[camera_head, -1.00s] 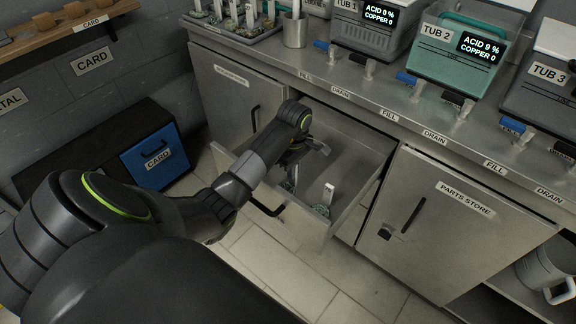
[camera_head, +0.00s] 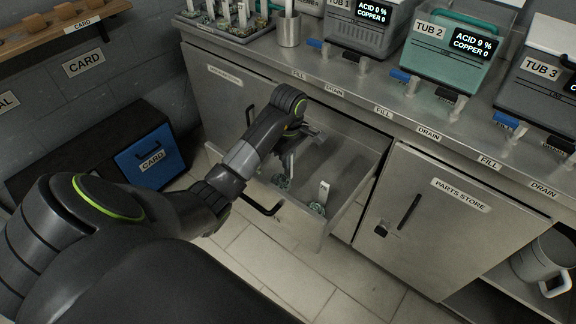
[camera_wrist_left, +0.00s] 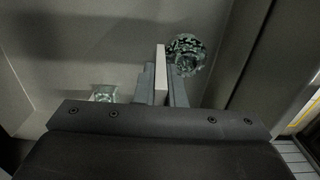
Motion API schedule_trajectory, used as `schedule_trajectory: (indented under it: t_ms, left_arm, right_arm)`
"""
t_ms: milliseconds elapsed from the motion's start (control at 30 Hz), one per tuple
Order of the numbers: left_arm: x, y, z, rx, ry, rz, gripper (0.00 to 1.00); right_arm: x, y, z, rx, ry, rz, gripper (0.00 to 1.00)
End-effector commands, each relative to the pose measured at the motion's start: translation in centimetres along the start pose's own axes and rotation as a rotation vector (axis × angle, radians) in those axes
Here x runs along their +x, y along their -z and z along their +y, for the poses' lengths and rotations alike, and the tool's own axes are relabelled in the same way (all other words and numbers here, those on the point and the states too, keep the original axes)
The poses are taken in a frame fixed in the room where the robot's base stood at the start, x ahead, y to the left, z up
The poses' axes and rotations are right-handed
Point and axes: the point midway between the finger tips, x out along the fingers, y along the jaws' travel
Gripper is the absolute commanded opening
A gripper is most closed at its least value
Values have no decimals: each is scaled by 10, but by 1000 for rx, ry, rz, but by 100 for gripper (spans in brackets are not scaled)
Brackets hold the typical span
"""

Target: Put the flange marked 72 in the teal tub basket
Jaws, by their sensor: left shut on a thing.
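In the head view my left gripper (camera_head: 288,163) reaches down into the open drawer (camera_head: 345,185). It is shut on the thin white upright tag (camera_wrist_left: 160,72) of a flange. A round mottled green-grey flange (camera_wrist_left: 185,54) shows just beyond the fingers in the left wrist view, and a flange (camera_head: 281,181) shows below the gripper in the head view. A second flange (camera_head: 318,208) with a white upright tag stands to its right in the drawer. My right gripper is out of view.
Grey tubs 1 (camera_head: 362,28) and 3 (camera_head: 540,88) flank the teal tub. Blue and black taps line the counter edge. A tray (camera_head: 232,30) of tagged parts and a metal cup (camera_head: 289,31) stand at the back left. The parts store door (camera_head: 430,215) is closed.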

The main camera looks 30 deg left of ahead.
Motion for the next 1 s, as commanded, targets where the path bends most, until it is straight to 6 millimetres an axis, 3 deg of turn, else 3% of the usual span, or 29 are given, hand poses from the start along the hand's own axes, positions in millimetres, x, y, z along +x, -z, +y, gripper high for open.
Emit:
schedule_trajectory:
  t_ms: [33, 100, 300, 833, 1000]
  left_arm:
    - [-16, 1, 2, 2, -9, 3, 0]
    - [-30, 0, 0, 0, -2, 1, 0]
    - [-51, 0, 0, 0, -2, 0, 0]
    - [-66, 0, 0, 0, -1, 0, 0]
    - [-79, 0, 0, 0, -2, 0, 0]
  right_arm:
    - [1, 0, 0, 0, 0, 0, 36]
    - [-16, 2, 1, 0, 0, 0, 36]
    - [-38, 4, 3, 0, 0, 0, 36]
    - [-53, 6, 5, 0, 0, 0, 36]
    - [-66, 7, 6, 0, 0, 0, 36]
